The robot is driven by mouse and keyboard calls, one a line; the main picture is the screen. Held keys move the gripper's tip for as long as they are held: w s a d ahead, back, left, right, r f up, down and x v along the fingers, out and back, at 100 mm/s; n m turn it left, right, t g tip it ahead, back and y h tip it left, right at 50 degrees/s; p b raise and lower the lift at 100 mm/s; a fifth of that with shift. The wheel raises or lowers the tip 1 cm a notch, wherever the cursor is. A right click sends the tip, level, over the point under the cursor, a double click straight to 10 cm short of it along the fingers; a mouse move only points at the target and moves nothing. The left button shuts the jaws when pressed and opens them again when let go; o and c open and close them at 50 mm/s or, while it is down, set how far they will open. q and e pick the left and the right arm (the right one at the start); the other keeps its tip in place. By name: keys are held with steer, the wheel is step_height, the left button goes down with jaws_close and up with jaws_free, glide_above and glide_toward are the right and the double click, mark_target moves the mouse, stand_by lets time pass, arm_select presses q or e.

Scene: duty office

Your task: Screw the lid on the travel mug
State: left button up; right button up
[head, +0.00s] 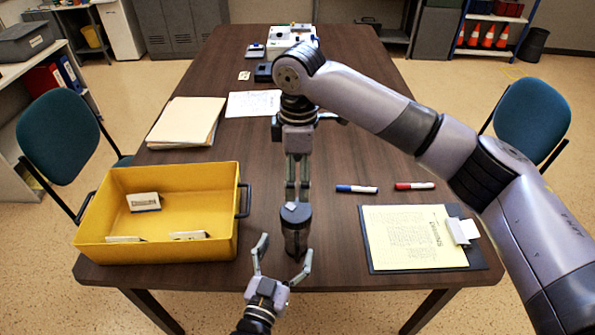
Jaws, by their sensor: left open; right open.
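The dark travel mug (296,240) stands upright near the front edge of the table. Its blue-grey lid (298,216) with a small pale tab sits on top of the mug; how tightly it is seated cannot be told. My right gripper (297,195) reaches down from above, its open fingers at the lid, partly behind it in the picture. Whether they touch it is unclear. My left gripper (284,258) is open at the table's front edge, its spread fingers pointing at the lower part of the mug, not closed on it.
A yellow bin (160,250) with a few small boxes stands left of the mug. A blue marker (357,189), a red marker (414,186) and a clipboard (377,263) lie to the right. Folders (187,122) and papers (253,104) lie farther back.

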arm_select(q)
steer(key=v, duration=0.5)
stand_by(0.5)
